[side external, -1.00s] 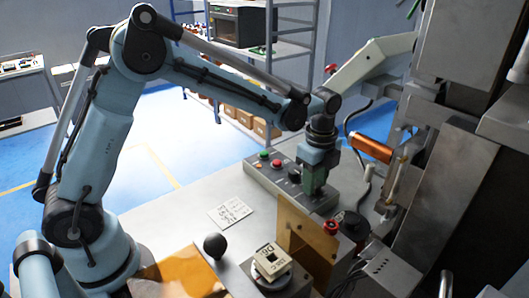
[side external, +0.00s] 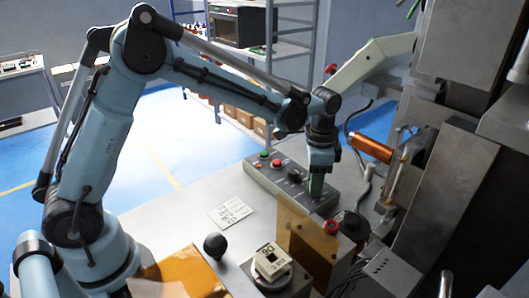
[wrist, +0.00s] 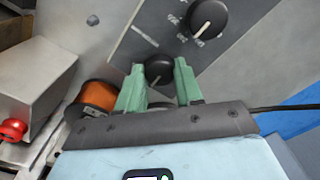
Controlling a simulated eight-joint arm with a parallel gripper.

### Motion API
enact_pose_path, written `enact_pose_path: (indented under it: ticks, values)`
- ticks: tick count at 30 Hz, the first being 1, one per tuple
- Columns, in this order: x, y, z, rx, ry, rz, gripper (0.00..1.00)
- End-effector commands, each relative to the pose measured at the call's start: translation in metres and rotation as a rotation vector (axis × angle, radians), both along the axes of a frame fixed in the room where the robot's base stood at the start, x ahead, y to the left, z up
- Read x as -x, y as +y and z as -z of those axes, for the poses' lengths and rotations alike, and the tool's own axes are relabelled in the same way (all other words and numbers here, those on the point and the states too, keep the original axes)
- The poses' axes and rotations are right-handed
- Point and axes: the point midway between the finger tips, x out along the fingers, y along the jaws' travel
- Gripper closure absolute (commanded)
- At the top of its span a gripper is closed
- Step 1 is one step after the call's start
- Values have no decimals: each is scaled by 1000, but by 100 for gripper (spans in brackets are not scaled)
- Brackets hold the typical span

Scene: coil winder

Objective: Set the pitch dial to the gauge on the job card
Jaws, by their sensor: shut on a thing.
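My gripper (side external: 317,188) is over the right end of the grey control box (side external: 265,183). In the wrist view its green fingers (wrist: 160,84) are shut on a black dial knob (wrist: 158,68), one finger on each side. That knob is hidden by my gripper in the side view. Another black knob (wrist: 207,18), with a white pointer line and scale marks around it, stands beside it; it also shows in the side view (side external: 294,175). The white job card (side external: 231,213) lies flat on the bench, its print too small to read surely. The held knob's scale is mostly covered.
Green (side external: 263,155) and red (side external: 276,163) buttons are on the box's left part. A copper coil (side external: 371,147) is to the right. The bench around the card is clear.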

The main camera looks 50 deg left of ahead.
Motion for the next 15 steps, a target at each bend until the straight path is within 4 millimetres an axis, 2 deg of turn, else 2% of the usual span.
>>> enact_pose_path:
  ticks: [15]
  values:
    - [1, 0, -1, -1, 2, -471, 95]
